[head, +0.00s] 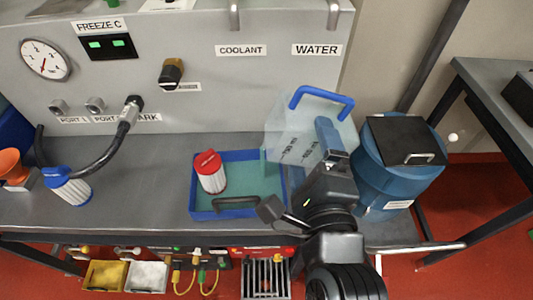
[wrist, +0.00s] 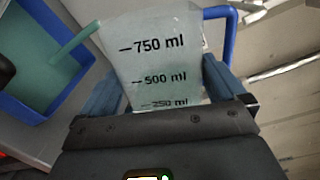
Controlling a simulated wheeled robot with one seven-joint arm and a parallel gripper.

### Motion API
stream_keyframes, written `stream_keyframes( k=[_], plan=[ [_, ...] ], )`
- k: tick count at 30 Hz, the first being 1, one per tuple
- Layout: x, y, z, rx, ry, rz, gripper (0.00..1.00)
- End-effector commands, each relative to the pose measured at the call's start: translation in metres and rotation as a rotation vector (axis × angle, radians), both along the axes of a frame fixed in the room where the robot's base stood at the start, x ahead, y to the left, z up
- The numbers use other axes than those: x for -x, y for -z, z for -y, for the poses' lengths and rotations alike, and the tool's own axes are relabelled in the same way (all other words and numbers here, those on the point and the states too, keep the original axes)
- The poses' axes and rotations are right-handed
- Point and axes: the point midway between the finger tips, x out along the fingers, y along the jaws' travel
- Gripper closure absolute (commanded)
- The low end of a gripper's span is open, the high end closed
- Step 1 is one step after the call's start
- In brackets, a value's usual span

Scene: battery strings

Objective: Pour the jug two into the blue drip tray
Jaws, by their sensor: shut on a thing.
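A translucent jug (head: 297,135) with a blue handle is held over the right edge of the blue drip tray (head: 225,213), tilted left. My gripper (head: 328,150) is shut on it; in the wrist view the blue fingers of my gripper (wrist: 165,90) press both sides of the jug (wrist: 155,50), below the 750 ml mark. A teal strip, like a stream of liquid (wrist: 78,40), runs from the jug's lip to the tray (wrist: 38,108). The tray floor looks teal.
A red-capped white cartridge (head: 211,173) stands in the tray. A blue drum (head: 400,170) with a black lid stands close right of my gripper. A blue-capped cartridge (head: 70,187) and a black hose (head: 95,165) are at left. The grey panel (head: 200,60) rises behind.

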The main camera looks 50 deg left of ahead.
Motion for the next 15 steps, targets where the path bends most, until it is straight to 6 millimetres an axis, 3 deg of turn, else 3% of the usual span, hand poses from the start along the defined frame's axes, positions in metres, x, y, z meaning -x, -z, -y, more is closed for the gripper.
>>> stream_keyframes(
  k=[15],
  plan=[
    [0.0044, -0.0101, -0.0036, 0.075, 0.0, 0.099, 0.66]
  ],
)
